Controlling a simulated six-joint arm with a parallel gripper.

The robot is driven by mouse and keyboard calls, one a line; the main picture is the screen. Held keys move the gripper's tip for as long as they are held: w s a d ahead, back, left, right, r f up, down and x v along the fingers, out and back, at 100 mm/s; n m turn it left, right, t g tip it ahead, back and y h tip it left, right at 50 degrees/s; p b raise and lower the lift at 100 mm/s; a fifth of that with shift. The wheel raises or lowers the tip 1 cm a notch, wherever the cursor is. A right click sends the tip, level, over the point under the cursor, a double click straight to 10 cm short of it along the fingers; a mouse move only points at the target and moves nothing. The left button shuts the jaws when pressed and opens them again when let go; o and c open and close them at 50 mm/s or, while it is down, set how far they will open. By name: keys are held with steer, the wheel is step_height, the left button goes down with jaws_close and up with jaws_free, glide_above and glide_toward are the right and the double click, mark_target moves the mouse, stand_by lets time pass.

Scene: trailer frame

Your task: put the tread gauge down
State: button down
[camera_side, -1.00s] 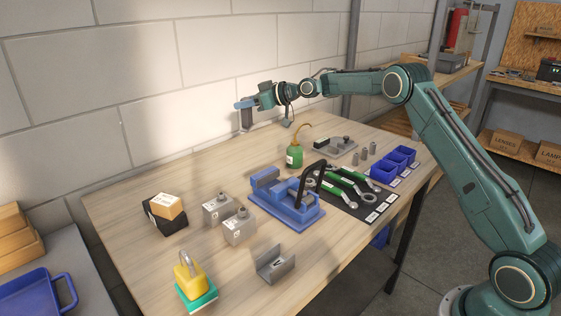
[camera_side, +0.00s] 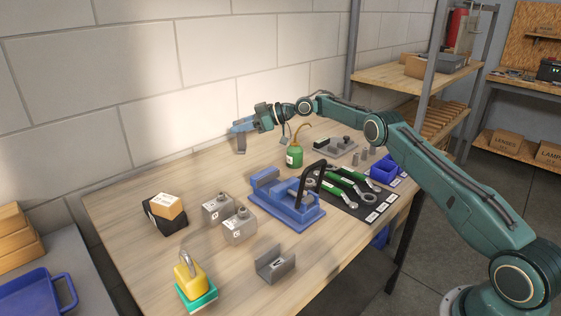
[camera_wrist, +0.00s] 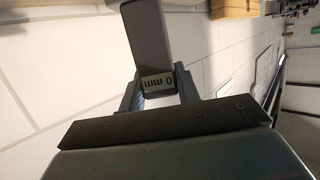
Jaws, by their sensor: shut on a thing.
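My gripper (camera_side: 240,128) is at the far back of the workbench (camera_side: 130,230), near the wall. It is shut on the tread gauge (camera_side: 241,146), a grey bar pointing down toward the bench top. In the wrist view, the tread gauge (camera_wrist: 150,45) sits between the two fingers of my gripper (camera_wrist: 160,88) and carries a "0 mm" mark. In the side view its lower end overlaps the wood of the bench; I cannot tell whether it touches.
A green oil can (camera_side: 294,154) stands right of the gripper. Bare wood lies between the gauge and the weights. The wall is close behind.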

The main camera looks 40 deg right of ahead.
mark_target(246, 147)
steer(key=shift+f, duration=2)
steer(key=shift+f, duration=0.1)
steer(key=shift+f, duration=1.85)
steer(key=shift+f, duration=0.15)
steer(key=c, duration=1)
jaws_free()
